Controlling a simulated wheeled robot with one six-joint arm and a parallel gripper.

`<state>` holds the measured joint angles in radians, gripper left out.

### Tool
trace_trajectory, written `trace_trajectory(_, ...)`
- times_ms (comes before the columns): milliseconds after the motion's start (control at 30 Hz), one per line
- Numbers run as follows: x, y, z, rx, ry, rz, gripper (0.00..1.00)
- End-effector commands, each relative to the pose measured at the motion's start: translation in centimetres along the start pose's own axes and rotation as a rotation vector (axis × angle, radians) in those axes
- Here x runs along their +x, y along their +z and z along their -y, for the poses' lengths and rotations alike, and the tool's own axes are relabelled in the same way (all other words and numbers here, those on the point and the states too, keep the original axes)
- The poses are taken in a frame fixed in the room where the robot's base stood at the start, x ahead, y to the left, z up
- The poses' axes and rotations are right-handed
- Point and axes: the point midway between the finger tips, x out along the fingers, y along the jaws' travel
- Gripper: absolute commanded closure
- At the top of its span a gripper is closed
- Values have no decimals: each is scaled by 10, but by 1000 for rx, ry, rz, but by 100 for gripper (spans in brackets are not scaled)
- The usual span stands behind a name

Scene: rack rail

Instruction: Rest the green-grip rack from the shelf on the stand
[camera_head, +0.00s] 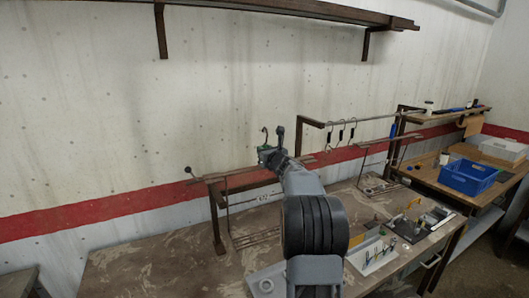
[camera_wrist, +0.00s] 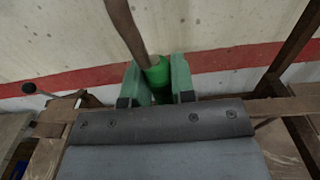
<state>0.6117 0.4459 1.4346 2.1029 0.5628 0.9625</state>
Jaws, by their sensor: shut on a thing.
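My gripper (camera_wrist: 158,84) is shut on the green grip (camera_wrist: 158,73) in the wrist view, with one jaw on each side of it. A brown bar (camera_wrist: 128,28) rises from the grip and leaves the top of the picture; the rest of the rack cannot be made out. The brown stand (camera_head: 216,222) has a post and a long rail behind and below my gripper. My arm hides part of it.
A round knob (camera_head: 188,170) sticks up at the stand's left end. Several dark hooks (camera_head: 342,130) hang from a bar on the right. A high wall shelf (camera_head: 300,8) is above. A blue crate (camera_head: 467,178) stands far right. The table's left front (camera_head: 150,268) is clear.

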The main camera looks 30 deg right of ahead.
Motion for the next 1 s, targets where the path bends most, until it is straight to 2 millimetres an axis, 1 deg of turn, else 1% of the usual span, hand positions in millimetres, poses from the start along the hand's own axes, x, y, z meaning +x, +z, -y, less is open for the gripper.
trace_trajectory(800, -1, -32, 0, 0, 0, 3, 100)
trace_trajectory(1000, -1, -36, 0, 0, 0, 3, 100)
